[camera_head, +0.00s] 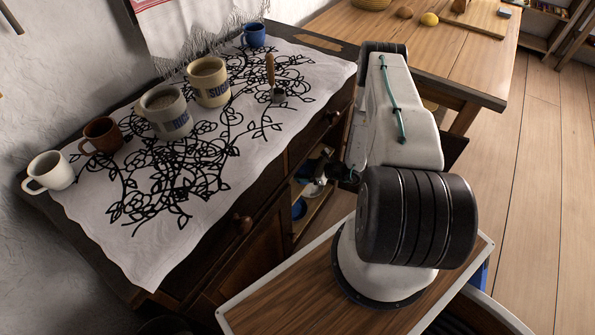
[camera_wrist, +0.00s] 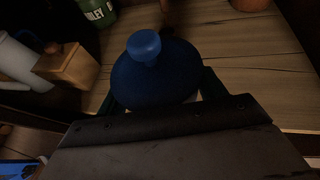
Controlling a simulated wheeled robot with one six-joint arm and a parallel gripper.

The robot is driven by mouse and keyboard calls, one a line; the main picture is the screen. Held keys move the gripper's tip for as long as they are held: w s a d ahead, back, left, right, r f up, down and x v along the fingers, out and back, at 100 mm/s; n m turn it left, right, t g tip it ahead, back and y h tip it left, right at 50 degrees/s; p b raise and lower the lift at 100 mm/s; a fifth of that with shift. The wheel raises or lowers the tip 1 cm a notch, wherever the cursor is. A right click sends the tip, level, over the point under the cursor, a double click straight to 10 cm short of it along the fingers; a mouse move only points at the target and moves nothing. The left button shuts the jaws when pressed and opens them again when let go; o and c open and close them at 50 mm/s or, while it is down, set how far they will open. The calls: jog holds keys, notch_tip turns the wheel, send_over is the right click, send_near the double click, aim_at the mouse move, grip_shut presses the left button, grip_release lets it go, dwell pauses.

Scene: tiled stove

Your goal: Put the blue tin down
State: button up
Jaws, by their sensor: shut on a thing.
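The blue tin (camera_wrist: 150,80), with a domed lid and a round knob, is between the fingers of my gripper (camera_wrist: 160,94) in the wrist view. My gripper is shut on it. The tin seems upright over a wooden shelf board (camera_wrist: 275,60). Its lower part is hidden by the gripper, so I cannot tell whether it touches the board. In the head view my arm reaches into the open front of the dark cabinet (camera_head: 262,235), and the gripper is mostly hidden there.
A green lettered tin (camera_wrist: 97,12), a wooden box (camera_wrist: 68,66) and a reddish-brown pot (camera_wrist: 248,4) stand around the tin. A pale object (camera_wrist: 18,62) is at the left. Board right of the tin is clear. Mugs and crocks stand on the patterned cloth (camera_head: 150,235) above.

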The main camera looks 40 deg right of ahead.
jog(key=w, duration=0.2)
jog(key=shift+w+f, duration=0.15)
jog(key=shift+w, duration=0.15)
jog(key=shift+w+a+f, duration=0.1)
jog(key=shift+w+f, duration=0.05)
jog(key=shift+f, duration=0.75)
jog(key=shift+w+f, duration=0.15)
jog(key=shift+f, duration=0.7)
jog(key=shift+f, duration=0.15)
jog(key=o, duration=1.1)
jog(key=shift+s+r, duration=0.15)
jog(key=shift+r, duration=0.1)
jog(key=v, duration=1.1)
jog(key=shift+s+d, duration=0.3)
